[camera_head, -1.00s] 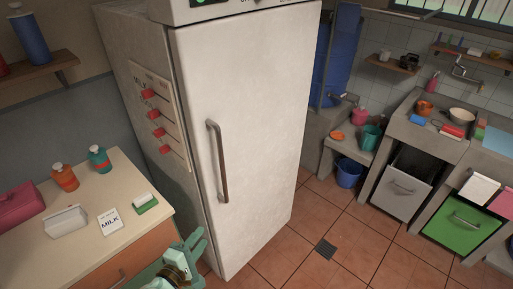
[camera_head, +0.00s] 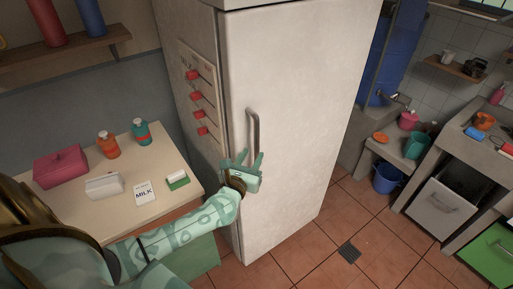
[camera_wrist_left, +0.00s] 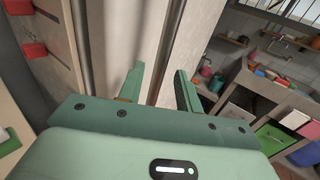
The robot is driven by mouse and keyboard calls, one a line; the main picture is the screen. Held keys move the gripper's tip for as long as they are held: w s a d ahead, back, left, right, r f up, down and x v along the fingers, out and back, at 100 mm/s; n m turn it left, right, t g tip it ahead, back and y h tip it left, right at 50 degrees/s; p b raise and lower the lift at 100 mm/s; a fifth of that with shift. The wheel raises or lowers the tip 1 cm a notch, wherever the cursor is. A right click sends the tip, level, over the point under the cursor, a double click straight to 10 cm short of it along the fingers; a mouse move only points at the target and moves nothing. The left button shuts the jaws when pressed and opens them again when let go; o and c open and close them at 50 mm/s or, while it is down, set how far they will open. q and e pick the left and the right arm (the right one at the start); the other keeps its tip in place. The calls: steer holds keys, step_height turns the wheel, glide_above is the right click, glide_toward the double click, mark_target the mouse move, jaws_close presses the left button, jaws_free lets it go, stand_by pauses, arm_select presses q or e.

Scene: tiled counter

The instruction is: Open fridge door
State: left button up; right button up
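The white fridge (camera_head: 290,90) stands upright in the middle of the head view, with its door shut. Its grey vertical bar handle (camera_head: 254,130) is near the door's left edge. My left gripper (camera_head: 250,160) is at the lower end of the handle, in front of the door. In the left wrist view the gripper's two green fingers (camera_wrist_left: 157,88) are apart, and the handle bar (camera_wrist_left: 172,45) runs between them. Contact with the bar cannot be told. My right gripper is not in view.
A counter (camera_head: 85,205) at left holds a pink box (camera_head: 60,166), bottles, a milk card (camera_head: 144,192) and a sponge (camera_head: 178,181). Red clips (camera_head: 196,96) are on the fridge's side. Tiled floor (camera_head: 325,225) is clear in front and to the right. A blue bucket (camera_head: 386,179) stands farther right.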

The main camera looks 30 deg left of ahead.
mark_target(256, 150)
arm_select(q)
steer(key=w, duration=0.2)
steer(key=w+a, duration=0.1)
steer(key=w, duration=0.1)
steer(key=shift+w, duration=0.2)
steer(key=shift+d, duration=0.1)
jaws_close()
steer(key=shift+f, duration=0.1)
steer(key=shift+d, duration=0.1)
